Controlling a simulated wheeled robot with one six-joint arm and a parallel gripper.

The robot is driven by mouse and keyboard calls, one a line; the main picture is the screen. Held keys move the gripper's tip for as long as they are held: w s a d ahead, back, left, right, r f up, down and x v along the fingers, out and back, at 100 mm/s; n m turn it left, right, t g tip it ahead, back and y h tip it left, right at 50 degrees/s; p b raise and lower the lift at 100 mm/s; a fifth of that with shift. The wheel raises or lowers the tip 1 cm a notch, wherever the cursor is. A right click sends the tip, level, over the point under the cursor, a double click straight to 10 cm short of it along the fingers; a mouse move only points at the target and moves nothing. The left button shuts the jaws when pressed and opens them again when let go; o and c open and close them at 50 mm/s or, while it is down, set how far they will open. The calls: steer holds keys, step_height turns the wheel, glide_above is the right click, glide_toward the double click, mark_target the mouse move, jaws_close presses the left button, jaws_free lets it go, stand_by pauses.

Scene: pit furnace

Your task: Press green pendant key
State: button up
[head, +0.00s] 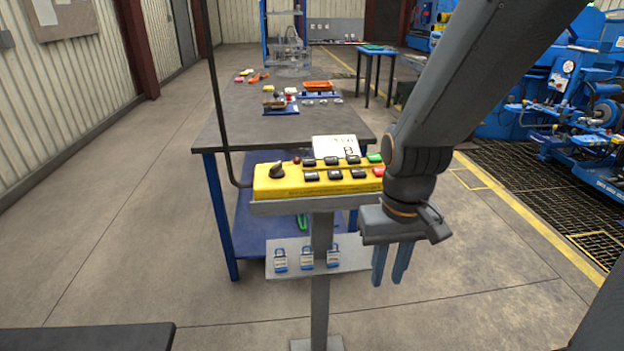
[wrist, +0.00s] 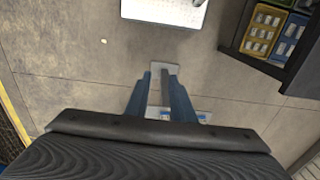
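The yellow pendant box (head: 290,187) lies on a grey stand in the head view, its face tilted up. It has a black knob, a red button and two rows of mostly black keys. The green key (head: 375,158) is at the right end of the far row, close beside my arm. A red key (head: 379,171) is just nearer. My gripper (head: 389,280) hangs to the right of the pendant and lower than it, fingers pointing down, touching nothing. In the wrist view my gripper (wrist: 160,73) shows a gap between its fingers, with nothing held.
A shelf (head: 350,262) with several blue padlocks sits low on the stand, left of my gripper. A workbench (head: 230,125) stands behind the pendant. A white card (head: 336,148) stands behind the keys. Blue machines (head: 570,100) are at right. Open floor lies at front right.

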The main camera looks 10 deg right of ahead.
jaws_close()
stand_by(1.4)
